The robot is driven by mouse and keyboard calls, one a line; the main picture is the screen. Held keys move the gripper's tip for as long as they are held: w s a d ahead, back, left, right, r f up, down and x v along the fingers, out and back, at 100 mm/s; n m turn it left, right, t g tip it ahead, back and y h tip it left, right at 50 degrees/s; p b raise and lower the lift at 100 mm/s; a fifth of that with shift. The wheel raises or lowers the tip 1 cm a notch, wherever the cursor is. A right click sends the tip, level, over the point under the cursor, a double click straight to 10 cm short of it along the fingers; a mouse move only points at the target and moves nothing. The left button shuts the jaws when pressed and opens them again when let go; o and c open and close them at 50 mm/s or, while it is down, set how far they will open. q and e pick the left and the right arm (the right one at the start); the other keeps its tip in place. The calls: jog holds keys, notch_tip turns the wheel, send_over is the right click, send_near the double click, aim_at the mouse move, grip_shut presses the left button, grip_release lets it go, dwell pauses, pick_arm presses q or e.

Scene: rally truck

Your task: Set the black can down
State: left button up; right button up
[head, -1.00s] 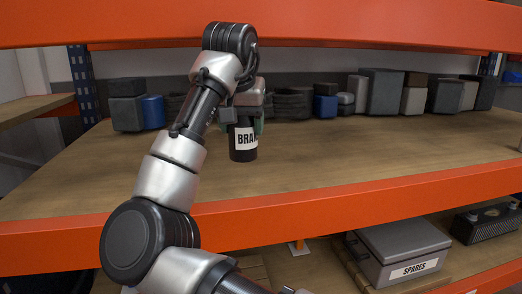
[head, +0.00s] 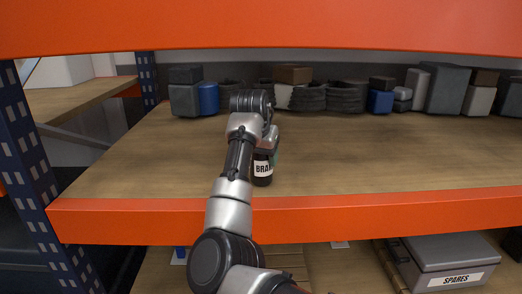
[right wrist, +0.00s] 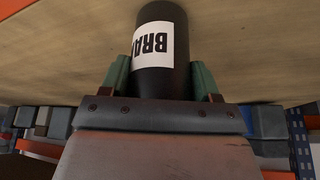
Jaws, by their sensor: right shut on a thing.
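The black can (head: 263,179) has a white label with dark letters reading "BRA". In the head view it is upright at the wooden shelf board (head: 170,165), towards the front edge. My right gripper (head: 266,158) is shut on the can, mostly hidden behind my own wrist. In the right wrist view the can (right wrist: 160,50) sits between the two green fingers of the gripper (right wrist: 161,80), with the wooden surface close behind it. I cannot tell for sure whether its base touches the board. My left gripper is not in view.
An orange beam (head: 400,206) edges the front, another crosses above. The board is clear left and right. A grey SPARES box (head: 450,262) stands below.

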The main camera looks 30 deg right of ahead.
jog(key=shift+f, duration=0.15)
jog(key=shift+f, duration=0.1)
jog(key=o, duration=1.1)
jog(key=shift+f, duration=0.1)
jog(key=b+v, duration=0.4)
jog(key=v, duration=0.8)
jog(key=shift+r+b, duration=0.2)
jog(key=shift+b, duration=0.15)
jog(key=shift+s, duration=0.1)
